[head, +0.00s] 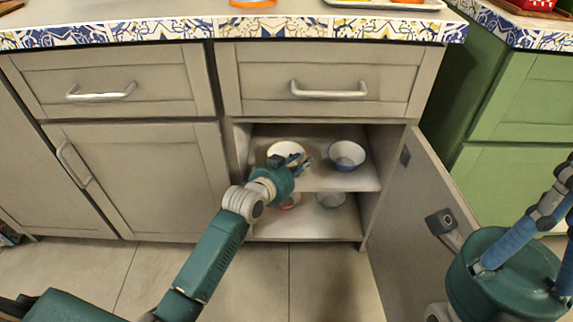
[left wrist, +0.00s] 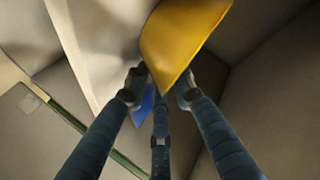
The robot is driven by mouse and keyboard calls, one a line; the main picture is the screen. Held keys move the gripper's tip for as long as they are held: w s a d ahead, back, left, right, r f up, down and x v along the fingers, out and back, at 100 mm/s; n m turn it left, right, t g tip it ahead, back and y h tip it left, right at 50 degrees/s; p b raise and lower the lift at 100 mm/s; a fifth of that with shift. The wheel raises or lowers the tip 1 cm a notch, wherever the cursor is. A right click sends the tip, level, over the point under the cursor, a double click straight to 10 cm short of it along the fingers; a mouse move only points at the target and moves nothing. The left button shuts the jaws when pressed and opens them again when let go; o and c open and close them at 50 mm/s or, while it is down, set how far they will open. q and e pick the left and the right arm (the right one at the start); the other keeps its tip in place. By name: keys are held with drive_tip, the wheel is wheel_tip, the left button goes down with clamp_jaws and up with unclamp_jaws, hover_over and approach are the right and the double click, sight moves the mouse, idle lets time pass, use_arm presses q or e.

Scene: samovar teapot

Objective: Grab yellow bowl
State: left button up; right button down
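The yellow bowl (head: 286,149) stands at the left of the upper shelf in the open cabinet, with a pale inside. In the left wrist view the yellow bowl (left wrist: 182,38) is large, its lower edge at my fingertips. My left gripper (head: 303,163) reaches in at the bowl's front right and hides part of it. In the left wrist view my left gripper (left wrist: 161,85) has its fingertips around the bowl's near edge. I cannot tell whether they press on it. My right gripper (head: 550,215) is at the right edge, fingers spread, with nothing seen in it.
A blue bowl (head: 347,155) stands to the right on the upper shelf (head: 325,184). A reddish bowl (head: 290,202) and a greenish bowl (head: 331,200) are on the lower shelf. The open door (head: 405,215) stands on the right, near my right arm. The counter edge (head: 230,29) is above.

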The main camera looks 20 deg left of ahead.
use_arm(q)
clamp_jaws()
drive_tip(key=shift+r, duration=0.1)
